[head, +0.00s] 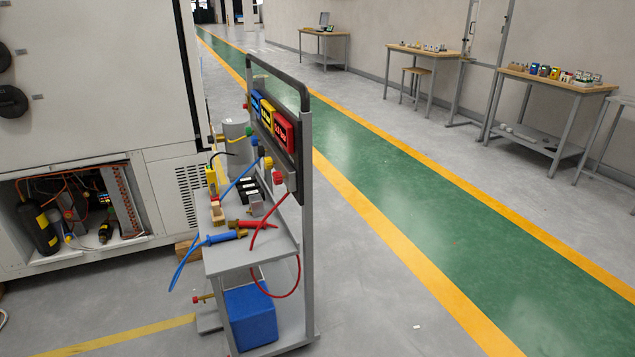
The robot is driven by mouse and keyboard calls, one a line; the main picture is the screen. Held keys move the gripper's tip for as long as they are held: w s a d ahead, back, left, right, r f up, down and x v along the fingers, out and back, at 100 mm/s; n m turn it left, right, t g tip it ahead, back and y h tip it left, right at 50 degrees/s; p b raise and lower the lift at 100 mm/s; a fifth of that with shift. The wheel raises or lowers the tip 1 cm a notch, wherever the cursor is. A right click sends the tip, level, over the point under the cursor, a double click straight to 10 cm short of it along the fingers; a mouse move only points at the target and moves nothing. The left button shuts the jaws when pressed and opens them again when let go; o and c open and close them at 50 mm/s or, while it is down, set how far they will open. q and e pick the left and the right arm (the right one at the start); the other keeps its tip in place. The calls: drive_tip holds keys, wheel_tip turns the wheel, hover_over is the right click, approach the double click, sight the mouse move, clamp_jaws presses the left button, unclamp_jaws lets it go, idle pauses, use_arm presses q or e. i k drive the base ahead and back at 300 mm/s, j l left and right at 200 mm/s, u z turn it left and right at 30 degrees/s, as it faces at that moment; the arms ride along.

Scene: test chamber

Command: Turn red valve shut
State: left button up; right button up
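The cart (306,230) stands in the middle of the view, seen from its side. Its upright panel carries blue (257,104), yellow (267,118) and red (283,132) boxes. Below the red box is a small red knob (278,178), which looks like the red valve; its turn position is too small to tell. A yellow knob (268,162) and a green knob (249,131) sit farther along the panel. A red hose (263,232) and red-handled probe (254,224) lie near the red knob. Neither of my grippers is in view.
A blue probe (222,237) and hose lie on the cart's top; a blue box (250,318) is on its lower shelf. An open white cabinet (165,190) stands left. The green walkway (400,190) right of the cart is clear. Workbenches (552,82) line the far wall.

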sight(278, 177)
drive_tip(key=i+j+z, duration=0.1)
drive_tip(key=z, duration=0.3)
drive_tip(key=j+z, duration=0.2)
drive_tip(key=z, duration=0.25)
drive_tip(key=i+j+z, duration=0.1)
drive_tip(key=j+z, duration=0.15)
drive_tip(key=z, duration=0.15)
drive_tip(key=j+z, duration=0.15)
drive_tip(key=z, duration=0.25)
drive_tip(key=j, duration=1.2)
drive_tip(key=k+j, duration=0.15)
drive_tip(key=j, duration=2.25)
drive_tip(key=k, duration=0.05)
